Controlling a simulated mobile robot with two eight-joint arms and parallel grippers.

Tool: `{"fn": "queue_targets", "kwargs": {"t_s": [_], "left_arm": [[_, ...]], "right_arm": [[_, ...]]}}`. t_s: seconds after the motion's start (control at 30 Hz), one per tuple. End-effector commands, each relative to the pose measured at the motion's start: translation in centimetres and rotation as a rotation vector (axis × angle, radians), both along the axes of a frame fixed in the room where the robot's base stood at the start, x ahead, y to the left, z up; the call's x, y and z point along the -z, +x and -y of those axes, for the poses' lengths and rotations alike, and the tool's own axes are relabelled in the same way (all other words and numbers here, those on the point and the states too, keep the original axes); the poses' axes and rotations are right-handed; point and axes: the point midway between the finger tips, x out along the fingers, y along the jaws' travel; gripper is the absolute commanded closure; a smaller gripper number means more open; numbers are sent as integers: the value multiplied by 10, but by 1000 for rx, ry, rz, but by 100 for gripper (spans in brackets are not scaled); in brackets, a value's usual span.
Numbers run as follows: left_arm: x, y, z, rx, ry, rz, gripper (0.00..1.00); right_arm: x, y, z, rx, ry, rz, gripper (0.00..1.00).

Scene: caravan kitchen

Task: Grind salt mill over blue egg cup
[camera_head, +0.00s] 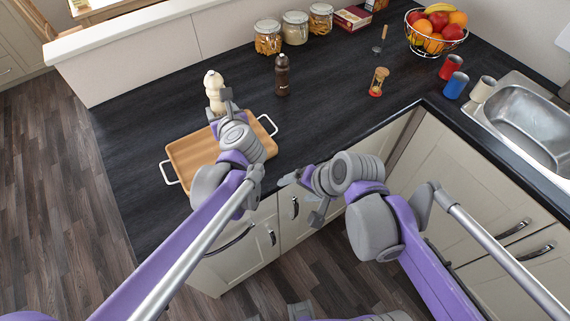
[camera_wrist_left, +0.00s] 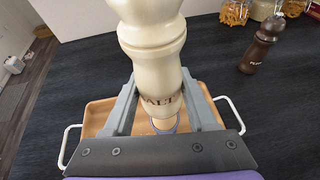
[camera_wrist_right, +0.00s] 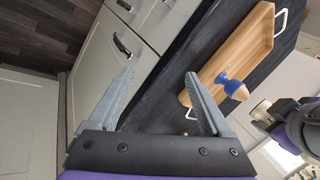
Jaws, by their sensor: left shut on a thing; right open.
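The blue egg cup (camera_wrist_right: 230,85), holding an egg, is on the tray in the right wrist view. My left arm hides it in the head view; in the left wrist view only a part shows behind the mill. My right gripper (camera_wrist_right: 160,77) is open and empty, in front of the counter's edge.
The wooden tray (camera_head: 188,156) has white handles. A dark pepper mill (camera_head: 282,76) stands right of the salt mill. Jars (camera_head: 295,28), an hourglass (camera_head: 378,82), a fruit basket (camera_head: 436,32), cups (camera_head: 455,85) and a sink (camera_head: 520,120) lie farther off.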

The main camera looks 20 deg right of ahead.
Motion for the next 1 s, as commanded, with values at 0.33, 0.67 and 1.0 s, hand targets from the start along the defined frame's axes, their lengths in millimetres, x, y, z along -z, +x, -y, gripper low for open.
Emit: {"fn": "queue_targets", "kwargs": {"t_s": [0.33,0.67,1.0], "left_arm": [[0,0,0,0,0,0,96],[0,0,0,0,0,0,96],[0,0,0,0,0,0,96]], "right_arm": [[-15,28,-12,72,144,-61,17],[-66,125,-41,253,644,-290,17],[-119,211,-40,275,1139,-549,17]]}}
